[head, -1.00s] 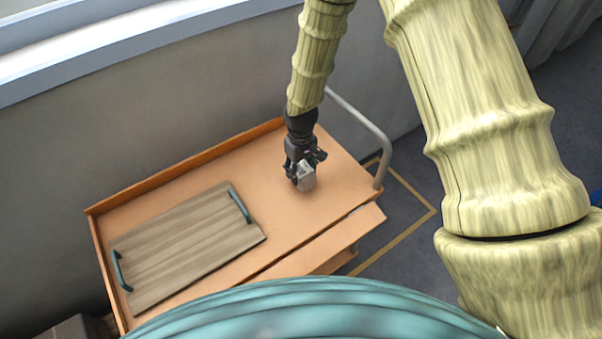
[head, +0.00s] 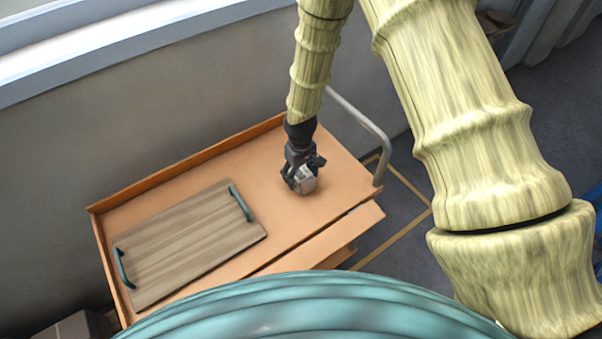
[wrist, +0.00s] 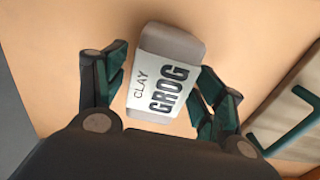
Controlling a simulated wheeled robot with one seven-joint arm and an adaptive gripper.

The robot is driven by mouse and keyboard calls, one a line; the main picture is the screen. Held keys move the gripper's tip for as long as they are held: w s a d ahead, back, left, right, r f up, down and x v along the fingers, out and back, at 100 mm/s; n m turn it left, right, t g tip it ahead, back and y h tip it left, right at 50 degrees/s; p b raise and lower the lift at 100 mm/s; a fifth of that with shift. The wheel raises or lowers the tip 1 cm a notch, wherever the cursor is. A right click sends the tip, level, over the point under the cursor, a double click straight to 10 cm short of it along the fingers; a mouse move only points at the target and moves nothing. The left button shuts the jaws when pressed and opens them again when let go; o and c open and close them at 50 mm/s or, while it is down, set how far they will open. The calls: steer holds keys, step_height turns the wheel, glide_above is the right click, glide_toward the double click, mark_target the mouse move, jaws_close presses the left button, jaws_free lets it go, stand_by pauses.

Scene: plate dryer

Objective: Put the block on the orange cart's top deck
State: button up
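The block (head: 306,180) is a small grey block on or just above the bare right part of the orange cart's top deck (head: 335,170). In the wrist view the block (wrist: 165,75) shows a white label reading "CLAY GROG". My gripper (head: 303,176) points down over it. In the wrist view my gripper (wrist: 161,95) has its fingers apart on either side of the block, with a narrow gap at the left finger. The block sits slightly turned between them. Its underside is hidden.
A wooden tray (head: 190,245) with teal handles lies on the deck's left part. A raised rim (head: 190,164) runs along the back by the wall. A grey push handle (head: 365,125) stands at the right end. Bare deck lies between tray and block.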

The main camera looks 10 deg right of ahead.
mark_target(301, 172)
step_height(301, 172, up, 12)
steer(key=b, duration=0.3)
steer(key=shift+r, duration=0.15)
stand_by(0.7)
stand_by(1.2)
